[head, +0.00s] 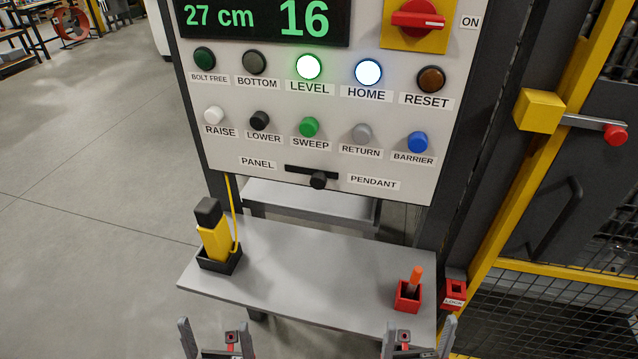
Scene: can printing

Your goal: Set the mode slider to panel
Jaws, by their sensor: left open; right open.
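The mode slider is a black knob (318,180) on a short dark slot (297,169) low on the white control panel (230,143). The PANEL label (257,163) is left of the slot and the PENDANT label (373,182) is right of it. The knob appears slightly right of the slot's middle; its exact position is hard to tell. My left gripper (216,338) is open and empty at the bottom edge, left of the slider. My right gripper (418,338) is open and empty at the bottom edge, to the right. Both are well apart from the slider.
A grey shelf (310,270) lies below the panel. A yellow pendant (213,237) stands in a black holder on its left; a red holder (407,296) with an orange-handled item is on its right. Push buttons, including SWEEP (309,127), sit above the slider. Yellow fencing (530,170) bounds the right.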

